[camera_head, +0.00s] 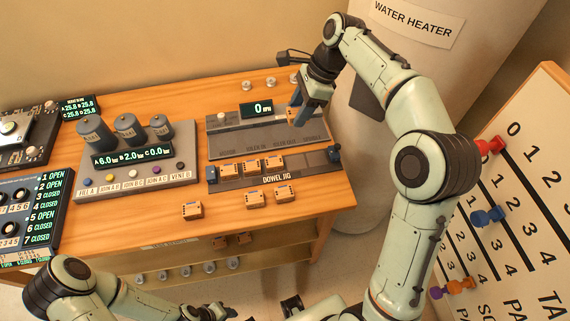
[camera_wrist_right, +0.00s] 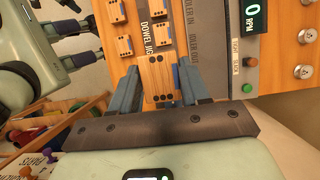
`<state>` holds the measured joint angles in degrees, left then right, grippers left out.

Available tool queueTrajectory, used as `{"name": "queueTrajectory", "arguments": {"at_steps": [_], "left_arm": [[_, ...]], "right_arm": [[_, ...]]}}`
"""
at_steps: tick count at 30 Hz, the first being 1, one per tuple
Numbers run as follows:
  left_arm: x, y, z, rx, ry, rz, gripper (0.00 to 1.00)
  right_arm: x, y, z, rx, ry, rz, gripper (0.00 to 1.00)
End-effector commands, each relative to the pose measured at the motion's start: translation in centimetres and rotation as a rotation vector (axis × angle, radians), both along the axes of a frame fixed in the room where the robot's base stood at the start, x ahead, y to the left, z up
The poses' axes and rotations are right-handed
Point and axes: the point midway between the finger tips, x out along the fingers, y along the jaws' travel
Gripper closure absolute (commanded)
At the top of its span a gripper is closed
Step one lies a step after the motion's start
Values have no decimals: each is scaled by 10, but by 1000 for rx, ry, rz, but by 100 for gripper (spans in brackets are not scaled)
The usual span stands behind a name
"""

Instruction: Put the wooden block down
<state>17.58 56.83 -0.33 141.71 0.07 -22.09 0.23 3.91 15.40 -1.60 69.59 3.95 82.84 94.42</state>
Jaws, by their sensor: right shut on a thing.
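My right gripper (camera_head: 312,112) is shut on a wooden block, above the right part of the grey device at the back right of the bench. Its fingers hide most of the block in the head view. In the right wrist view the wooden block (camera_wrist_right: 160,86) shows dark holes and sits between the two blue-grey fingers (camera_wrist_right: 160,92). My left gripper (camera_head: 212,312) is at the bottom edge of the head view, partly cut off, and its opening is unclear.
The dowel jig (camera_head: 310,163) holds several similar blocks (camera_head: 251,168). Loose blocks (camera_head: 192,210) lie in front of it. A grey panel with cylinders (camera_head: 131,128) stands to the left. The water heater (camera_head: 360,150) stands behind right. The bench front is mostly clear.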

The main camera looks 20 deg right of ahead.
Motion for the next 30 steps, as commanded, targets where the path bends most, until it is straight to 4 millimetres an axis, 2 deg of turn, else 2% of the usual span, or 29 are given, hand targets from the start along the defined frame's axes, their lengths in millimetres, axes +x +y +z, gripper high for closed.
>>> {"name": "queueTrajectory", "arguments": {"at_steps": [5,18,21,26,30], "left_arm": [[-3,0,-4,0,2,0,57],[-20,0,-35,0,23,1,57],[-21,0,-37,1,24,0,57],[-21,0,-38,1,24,0,57],[-23,0,-42,0,26,1,57]], "right_arm": [[2,-1,-11,0,3,2,83],[1,-1,-120,0,6,2,83],[2,-1,-135,0,3,2,83],[2,-1,-146,-1,1,1,83],[1,-1,-167,0,4,3,83]]}}
